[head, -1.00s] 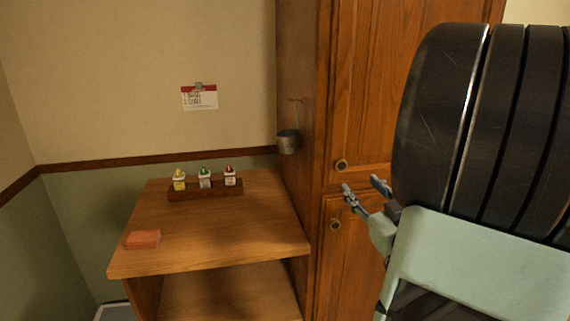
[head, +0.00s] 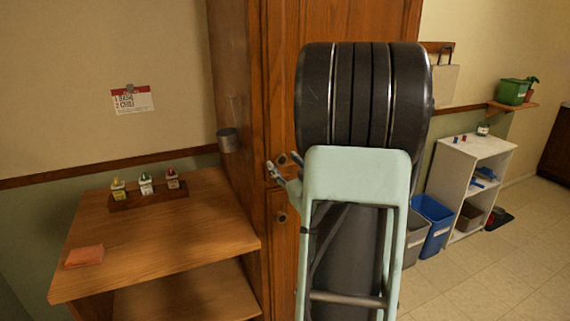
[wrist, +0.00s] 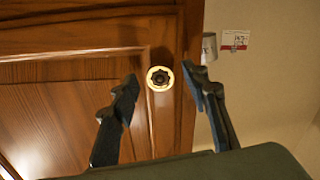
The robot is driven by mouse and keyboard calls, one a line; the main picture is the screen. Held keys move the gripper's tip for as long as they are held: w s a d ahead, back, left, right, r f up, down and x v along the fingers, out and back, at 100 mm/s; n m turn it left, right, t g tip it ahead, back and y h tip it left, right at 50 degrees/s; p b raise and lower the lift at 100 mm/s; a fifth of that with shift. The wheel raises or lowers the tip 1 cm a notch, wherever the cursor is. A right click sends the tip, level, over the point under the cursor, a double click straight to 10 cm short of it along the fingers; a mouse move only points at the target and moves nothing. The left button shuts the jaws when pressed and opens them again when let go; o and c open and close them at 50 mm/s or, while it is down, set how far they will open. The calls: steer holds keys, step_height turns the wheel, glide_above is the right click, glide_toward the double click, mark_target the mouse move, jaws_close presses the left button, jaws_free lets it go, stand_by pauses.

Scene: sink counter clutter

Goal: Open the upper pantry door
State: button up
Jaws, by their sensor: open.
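The upper pantry door (head: 345,22) is a tall wooden panel that looks closed, partly hidden behind my arm. Its round knob (head: 282,159) sits at the lower left corner of the door. A lower door with its own knob (head: 281,217) is below it. My gripper (head: 283,165) is open at the upper knob's height. In the wrist view the knob (wrist: 159,78) shows as a pale ring with a dark centre. It lies between the two spread fingertips of my gripper (wrist: 161,82) in the picture. I cannot tell whether they touch it.
A wooden counter (head: 150,235) stands left of the pantry, with a rack of bottles (head: 148,198) and an orange sponge (head: 84,256). A metal cup (head: 228,140) hangs on the pantry's side. Bins (head: 432,224) and a white shelf (head: 468,160) stand right, beside open floor.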

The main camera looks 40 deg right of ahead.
steer(key=shift+c, duration=0.6)
jaws_close()
steer(key=shift+s, duration=0.1)
